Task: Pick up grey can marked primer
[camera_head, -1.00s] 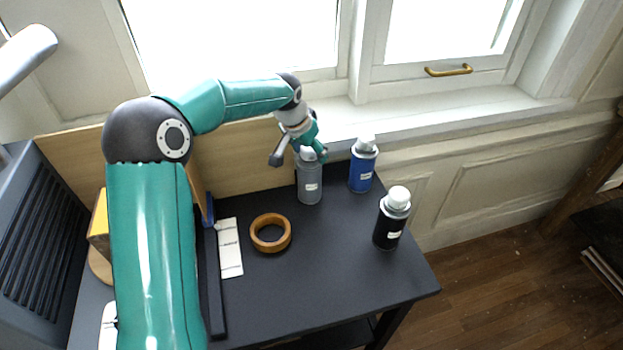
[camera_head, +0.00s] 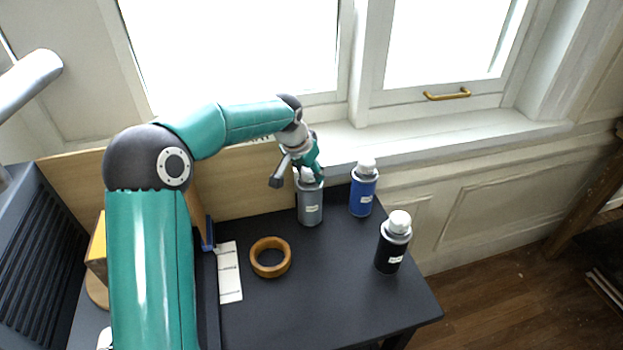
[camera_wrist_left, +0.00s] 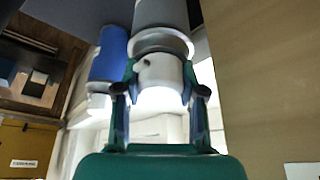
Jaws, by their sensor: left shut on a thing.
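The grey can (camera_head: 310,208) stands upright at the back of the dark table, with a small white label too small to read and a pale cap. My left gripper (camera_head: 308,174) comes down on it from above and is shut on its cap. In the left wrist view the grey can (camera_wrist_left: 160,18) shows its body and rim, and its white cap (camera_wrist_left: 158,72) sits between the two fingers of the gripper (camera_wrist_left: 160,95). The can appears to stand on the table. My right gripper is not in view.
A blue can (camera_head: 363,190) stands close to the right of the grey one, and a black can (camera_head: 393,245) nearer the front right. A wooden board (camera_head: 240,185) and window sill (camera_head: 440,135) are behind.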

